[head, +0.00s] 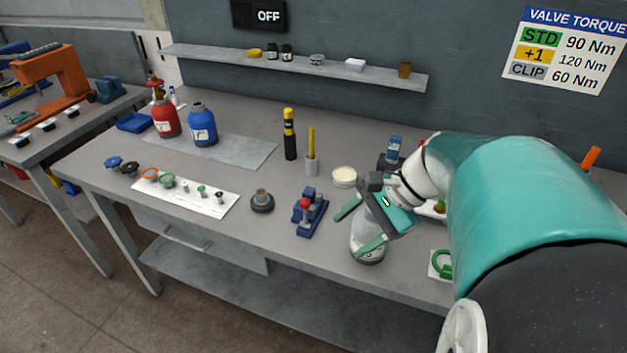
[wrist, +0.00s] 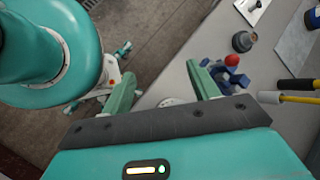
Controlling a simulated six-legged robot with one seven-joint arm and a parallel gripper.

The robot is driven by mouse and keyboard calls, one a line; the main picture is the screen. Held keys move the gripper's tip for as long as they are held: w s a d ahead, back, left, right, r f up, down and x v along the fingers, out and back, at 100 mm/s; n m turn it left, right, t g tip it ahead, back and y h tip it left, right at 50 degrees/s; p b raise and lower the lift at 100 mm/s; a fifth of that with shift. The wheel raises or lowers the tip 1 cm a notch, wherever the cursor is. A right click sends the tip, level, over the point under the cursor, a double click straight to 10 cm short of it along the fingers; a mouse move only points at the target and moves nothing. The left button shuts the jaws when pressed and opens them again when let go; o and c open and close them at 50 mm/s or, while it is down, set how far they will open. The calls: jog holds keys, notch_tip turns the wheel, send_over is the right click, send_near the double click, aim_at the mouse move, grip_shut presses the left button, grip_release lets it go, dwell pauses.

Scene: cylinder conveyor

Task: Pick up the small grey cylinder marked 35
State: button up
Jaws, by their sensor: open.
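My gripper (head: 358,226) is open, with its two green fingers apart, low over the front of the bench. In the wrist view my gripper (wrist: 160,72) also shows spread and empty. A pale, roughly cylindrical thing (head: 366,250) stands just below and between the fingers, partly hidden by them. A pale edge of something (wrist: 170,102) shows between the fingers in the wrist view, mostly covered by my palm. A grey cylinder (head: 312,168) with a yellow stick in it stands farther back. I cannot read a 35 on anything.
A blue device with a red ball (head: 306,212) stands left of my gripper, near the right finger in the wrist view (wrist: 224,74). A dark round base (head: 262,202) is farther left. A pale round dish (head: 344,176) lies behind. The bench edge is close.

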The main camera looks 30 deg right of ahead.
aim_at(366, 214)
jog(key=s+d+m+t+y, duration=0.1)
jog(key=s+d+m+t, duration=0.1)
jog(key=d+m+t, duration=0.35)
jog(key=s+d+m+t, duration=0.25)
jog(key=d+m, duration=0.35)
jog(key=d, duration=0.4)
jog(key=shift+g, duration=0.5)
jog(key=x, duration=0.8)
jog(key=shift+w+a+r, duration=0.15)
jog(key=shift+a+r, duration=0.15)
jog(key=shift+a, duration=0.1)
jog(key=x, duration=0.5)
jog(key=shift+w+r, duration=0.15)
jog(key=shift+w, duration=0.1)
grip_shut()
jog(key=shift+s, duration=0.1)
